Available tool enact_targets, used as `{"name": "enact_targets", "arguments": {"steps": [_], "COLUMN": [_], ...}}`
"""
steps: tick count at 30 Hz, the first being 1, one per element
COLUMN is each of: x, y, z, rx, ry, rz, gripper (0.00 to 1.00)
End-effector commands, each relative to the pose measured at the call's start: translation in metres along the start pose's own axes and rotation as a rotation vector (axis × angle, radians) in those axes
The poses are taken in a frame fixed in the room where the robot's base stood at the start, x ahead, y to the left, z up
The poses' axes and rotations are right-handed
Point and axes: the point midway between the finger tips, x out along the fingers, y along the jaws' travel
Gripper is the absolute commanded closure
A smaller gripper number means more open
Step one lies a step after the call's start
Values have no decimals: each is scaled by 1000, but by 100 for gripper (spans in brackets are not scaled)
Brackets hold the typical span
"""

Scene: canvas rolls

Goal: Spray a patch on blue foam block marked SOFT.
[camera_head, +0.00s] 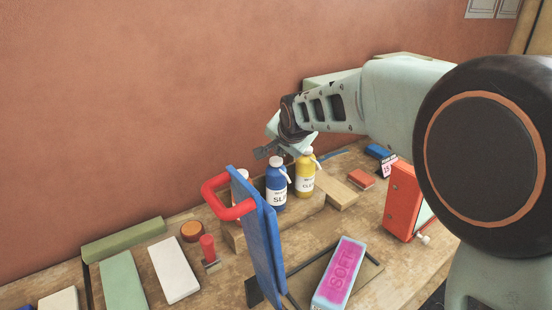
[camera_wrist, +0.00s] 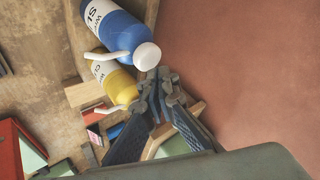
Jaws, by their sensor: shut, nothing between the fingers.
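The foam block marked SOFT (camera_head: 341,272) lies at the front of the bench; its sides are pale blue and a magenta patch covers most of its top. A blue bottle (camera_head: 277,186) and a yellow bottle (camera_head: 305,176), both with white caps and labels, stand side by side in a wooden holder. A third bottle (camera_head: 241,182) is mostly hidden behind a blue panel. My gripper (camera_head: 264,153) is shut and empty, above and behind the blue bottle. In the wrist view its fingertips (camera_wrist: 160,80) are near the blue bottle's white cap (camera_wrist: 147,56), with the yellow bottle (camera_wrist: 117,82) beside it.
The upright blue panel (camera_head: 258,240) with a red handle (camera_head: 222,197) stands between the bottles and the front edge. A red-orange case (camera_head: 401,200) stands at right. Pale and green blocks (camera_head: 174,269) lie at left. The brown wall (camera_head: 140,90) is close behind my gripper.

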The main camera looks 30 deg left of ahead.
Motion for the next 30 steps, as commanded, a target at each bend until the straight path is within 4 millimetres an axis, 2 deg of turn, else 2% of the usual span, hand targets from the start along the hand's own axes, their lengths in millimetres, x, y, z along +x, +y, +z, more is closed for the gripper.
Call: {"name": "enact_targets", "arguments": {"steps": [15,30], "x": [-38,-39], "y": [-28,-28], "z": [-28,-28], "rx": [0,0], "ry": [2,0], "rz": [-2,0], "gripper": [100,100]}}
